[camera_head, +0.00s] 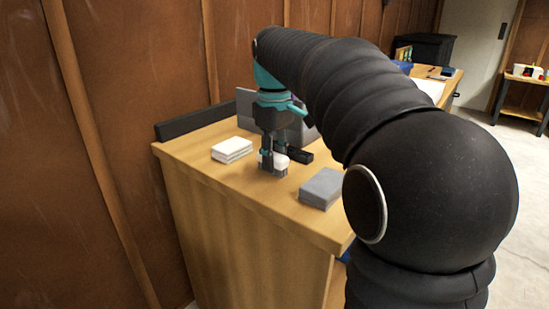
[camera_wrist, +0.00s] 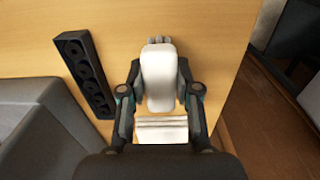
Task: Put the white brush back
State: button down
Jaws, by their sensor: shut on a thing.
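The white brush (camera_head: 277,162) is between the fingers of my gripper (camera_head: 272,165), at or just above the wooden table top. In the wrist view the brush (camera_wrist: 158,77) shows as a smooth, rounded white body between the two dark fingers of my gripper (camera_wrist: 158,88), with small grey pieces at its upper end. My gripper is shut on it. A black holder (camera_wrist: 85,72) with several round openings in a row lies left of the gripper in the wrist view; in the head view this holder (camera_head: 299,155) is just right of the gripper. I cannot tell whether the brush touches the table.
A white stack (camera_head: 231,149) lies left of my gripper and a grey block (camera_head: 322,187) lies front right. A grey laptop-like object (camera_head: 244,101) stands behind, and a black bar (camera_head: 195,121) runs along the back edge. Bare table top (camera_head: 210,173) shows at the front left.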

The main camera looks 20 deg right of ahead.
jog(key=c, duration=0.8)
grip_release()
jog(key=shift+f, duration=0.1)
notch_tip(320, 180, up, 12)
jog(key=p, duration=0.2)
jog(key=shift+p, duration=0.4)
